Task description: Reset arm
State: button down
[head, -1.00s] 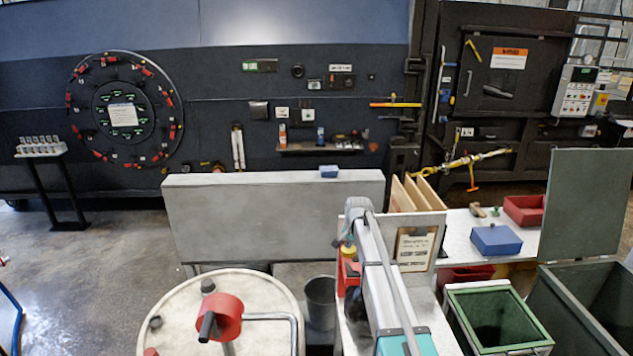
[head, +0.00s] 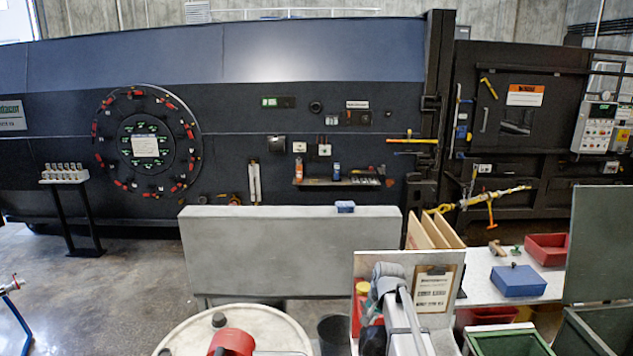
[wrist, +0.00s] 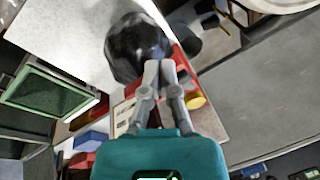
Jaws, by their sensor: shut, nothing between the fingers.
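My gripper (wrist: 160,72) shows in the wrist view with its two grey fingers together, shut and empty. Its teal body fills the bottom middle of that view. Behind the fingertips, apart or touching I cannot tell, is a glossy black rounded object (wrist: 135,45) on the white worktop (wrist: 75,30).
A blue box (head: 518,281) and a red bin (head: 547,249) sit on the white table at right. Green bins (head: 595,330) stand in front. A round pale drum top (head: 270,325) is at the bottom left of the arm. A grey panel (head: 285,250) stands behind.

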jog(key=s+f+n+g+b, duration=0.1)
jog(key=s+f+n+b, duration=0.2)
jog(key=s+f+b, duration=0.3)
jog(key=s+f+n+g+h+b, duration=0.1)
jog(key=s+f+n+b, duration=0.2)
jog(key=s, duration=1.2)
notch_tip(320, 180, down, 4)
jog(key=b, duration=0.3)
jog(key=shift+s+d+h, duration=0.3)
jog(key=shift+s+d, duration=0.05)
jog(key=shift+d, duration=0.05)
